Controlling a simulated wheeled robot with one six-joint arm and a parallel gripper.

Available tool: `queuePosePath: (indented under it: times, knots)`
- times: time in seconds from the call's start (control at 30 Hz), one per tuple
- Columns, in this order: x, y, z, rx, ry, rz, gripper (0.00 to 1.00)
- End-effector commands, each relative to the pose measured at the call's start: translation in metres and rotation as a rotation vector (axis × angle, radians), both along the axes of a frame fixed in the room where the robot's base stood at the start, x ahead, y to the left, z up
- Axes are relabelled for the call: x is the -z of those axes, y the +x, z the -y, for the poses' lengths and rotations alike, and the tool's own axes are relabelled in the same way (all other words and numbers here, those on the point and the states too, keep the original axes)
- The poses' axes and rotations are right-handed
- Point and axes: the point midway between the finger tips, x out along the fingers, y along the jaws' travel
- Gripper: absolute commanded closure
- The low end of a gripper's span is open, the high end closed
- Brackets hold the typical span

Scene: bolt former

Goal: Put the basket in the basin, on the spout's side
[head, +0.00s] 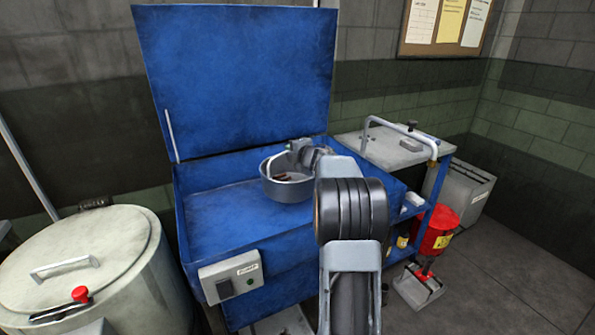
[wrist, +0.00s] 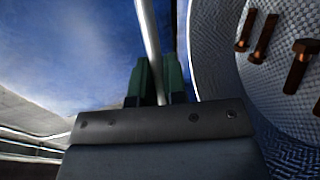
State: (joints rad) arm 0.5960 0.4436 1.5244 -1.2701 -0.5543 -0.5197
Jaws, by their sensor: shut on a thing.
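The basket (head: 268,189) is a round grey metal mesh pan. It is inside the outline of the blue basin (head: 215,222), toward its right part; I cannot tell whether it touches the basin floor. My gripper (head: 300,150) is at the basket's far right rim, partly hidden by my arm. In the wrist view, the green fingers (wrist: 160,80) are shut on a thin metal bar, which looks like the basket's handle (wrist: 150,40). The basket (wrist: 235,75) stands to their right with several copper-coloured bolts (wrist: 300,65) in it. I cannot make out a spout in the basin.
The basin's blue lid (head: 235,80) stands open behind. A grey-topped cart (head: 385,150) with a bent pipe (head: 400,128) is at the right. A round lidded drum (head: 75,260) is at the left. The basin's left part is clear.

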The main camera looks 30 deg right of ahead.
Motion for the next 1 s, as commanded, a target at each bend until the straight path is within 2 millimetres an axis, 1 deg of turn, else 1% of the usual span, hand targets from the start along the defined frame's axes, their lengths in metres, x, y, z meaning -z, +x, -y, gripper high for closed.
queuePosePath:
  times: [0.03, 0.1, 0.3, 0.47, 0.57, 0.63, 0.73, 0.83, 1.0]
  knots:
    - [0.011, 0.001, 0.007, 0.001, 0.002, 0.001, 1.00]
    - [0.020, 0.003, 0.014, 0.000, 0.001, 0.001, 1.00]
    - [0.034, 0.005, 0.027, -0.001, 0.000, 0.002, 1.00]
    - [0.037, 0.006, 0.030, -0.001, 0.000, 0.003, 1.00]
    - [0.042, 0.006, 0.034, 0.000, 0.000, 0.002, 1.00]
    - [0.049, 0.007, 0.039, 0.000, 0.001, 0.001, 1.00]
    - [0.064, 0.007, 0.037, -0.002, 0.001, 0.001, 1.00]
    - [0.075, 0.007, 0.037, -0.002, 0.001, 0.002, 1.00]
    - [0.076, 0.007, 0.037, -0.001, -0.001, 0.003, 1.00]
